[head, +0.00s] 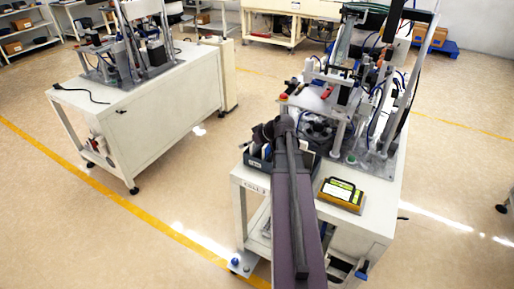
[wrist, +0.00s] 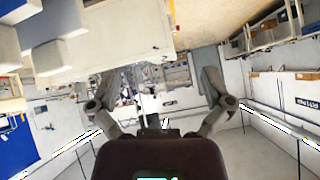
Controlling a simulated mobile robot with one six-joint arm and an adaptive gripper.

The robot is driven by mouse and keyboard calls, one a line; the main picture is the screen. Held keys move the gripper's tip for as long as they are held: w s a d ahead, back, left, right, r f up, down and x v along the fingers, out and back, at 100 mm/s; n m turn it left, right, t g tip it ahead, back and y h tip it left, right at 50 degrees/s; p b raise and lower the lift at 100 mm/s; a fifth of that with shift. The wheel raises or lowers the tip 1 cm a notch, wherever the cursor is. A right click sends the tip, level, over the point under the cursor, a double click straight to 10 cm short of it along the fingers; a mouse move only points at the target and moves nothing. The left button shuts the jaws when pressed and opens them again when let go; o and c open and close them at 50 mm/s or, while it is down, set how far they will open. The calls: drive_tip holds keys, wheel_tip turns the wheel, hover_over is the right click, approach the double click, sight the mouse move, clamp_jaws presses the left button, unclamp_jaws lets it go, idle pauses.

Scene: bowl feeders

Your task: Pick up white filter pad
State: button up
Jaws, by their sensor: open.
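I cannot make out a white filter pad for certain in either view. A dark bin (head: 258,164) stands at the left front of the near workbench, with small items in it that are too small to tell apart. My arm reaches up over the bench and hides part of the bin. In the wrist view my gripper (wrist: 158,85) has its two fingers spread wide, with nothing held between them. In the head view the arm's end is beside the bin, and its fingers cannot be told apart there.
The near workbench (head: 377,218) carries an assembly machine (head: 345,95) at the back and a yellow-and-black device (head: 341,194) at the front right. A second white workbench (head: 165,110) with equipment stands at the left. Open floor (head: 215,160) lies between the benches.

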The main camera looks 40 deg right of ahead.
drive_tip(key=s+d+r+t, duration=0.1)
drive_tip(key=d, duration=0.5)
drive_tip(key=s+d+r+t+h+b, duration=0.1)
drive_tip(key=s+d+t, duration=0.1)
drive_tip(key=d, duration=0.5)
drive_tip(key=shift+s+d+h, duration=0.25)
drive_tip(key=shift+s+h, duration=0.05)
drive_tip(key=shift+w, duration=0.1)
drive_tip(key=b+x, duration=0.3)
drive_tip(key=x, duration=0.4)
drive_tip(key=shift+b, duration=0.4)
drive_tip(key=shift+b+x, duration=0.3)
drive_tip(key=shift+x, duration=0.45)
